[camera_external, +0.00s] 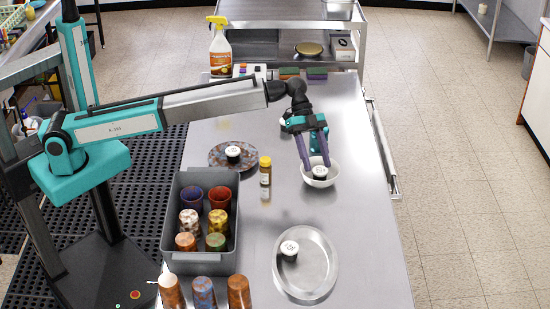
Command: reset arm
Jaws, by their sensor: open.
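My gripper (313,168) hangs from the teal and grey arm over the right part of the steel table (235,285). Its two purple fingers are spread and point down at a white bowl (321,183). A small dark jar with a white label (320,172) shows in the bowl, between or just beside the fingertips. I cannot tell whether the fingers touch it.
A grey bin (172,228) with several cups stands left of centre. A speckled plate (215,155), a yellow-capped bottle (265,171) and a metal tray (327,275) share the table. A spray bottle (220,52) stands at the back.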

